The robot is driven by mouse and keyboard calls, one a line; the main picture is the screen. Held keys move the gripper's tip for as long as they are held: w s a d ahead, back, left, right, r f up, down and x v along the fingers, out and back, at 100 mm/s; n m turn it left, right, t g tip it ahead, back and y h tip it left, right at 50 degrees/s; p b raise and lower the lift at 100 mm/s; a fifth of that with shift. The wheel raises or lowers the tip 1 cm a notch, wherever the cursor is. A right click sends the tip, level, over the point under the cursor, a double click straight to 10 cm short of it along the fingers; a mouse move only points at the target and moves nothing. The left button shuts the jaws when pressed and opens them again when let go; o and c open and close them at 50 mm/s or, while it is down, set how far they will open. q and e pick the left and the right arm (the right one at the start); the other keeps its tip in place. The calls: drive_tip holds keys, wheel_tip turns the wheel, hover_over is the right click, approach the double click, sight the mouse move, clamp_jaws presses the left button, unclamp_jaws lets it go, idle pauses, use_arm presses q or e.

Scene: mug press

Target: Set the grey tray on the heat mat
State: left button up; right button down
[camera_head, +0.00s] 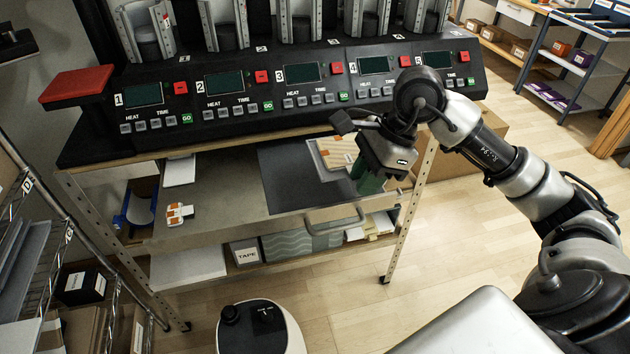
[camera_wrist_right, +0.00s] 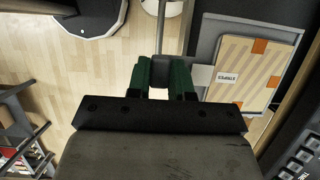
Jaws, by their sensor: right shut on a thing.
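My right gripper (camera_head: 368,186) has green fingers and is at the front right of the drawer under the press. My left gripper is not in view.
A white and orange item (camera_head: 179,213) lies at the drawer's left. The press (camera_head: 300,90) stands above. A wire rack (camera_head: 50,260) is at left; a white rounded machine (camera_head: 262,330) stands in front.

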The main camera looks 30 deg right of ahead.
sight(338, 155)
drive_tip(key=w+a+f+p, duration=0.1)
drive_tip(key=w+f, duration=0.1)
drive_tip(key=w, duration=0.1)
drive_tip(key=w+f+p, duration=0.1)
drive_tip(key=w+f, duration=0.1)
drive_tip(key=w, duration=0.2)
drive_tip(key=w+a+f+p, duration=0.1)
drive_tip(key=w+f, duration=0.1)
drive_tip(key=w, duration=0.1)
drive_tip(key=shift+w+a, duration=0.2)
drive_tip(key=shift+a, duration=0.15)
wheel_tip(338, 155, down, 4)
drive_tip(key=shift+r+p, duration=0.1)
drive_tip(key=shift+p, duration=0.75)
drive_tip(key=shift+f, duration=0.25)
drive_tip(key=shift+f, duration=0.1)
drive_tip(key=c, duration=1)
unclamp_jaws()
drive_tip(key=b+v, duration=0.2)
drive_tip(key=v, duration=1)
drive_tip(key=shift+b, duration=0.35)
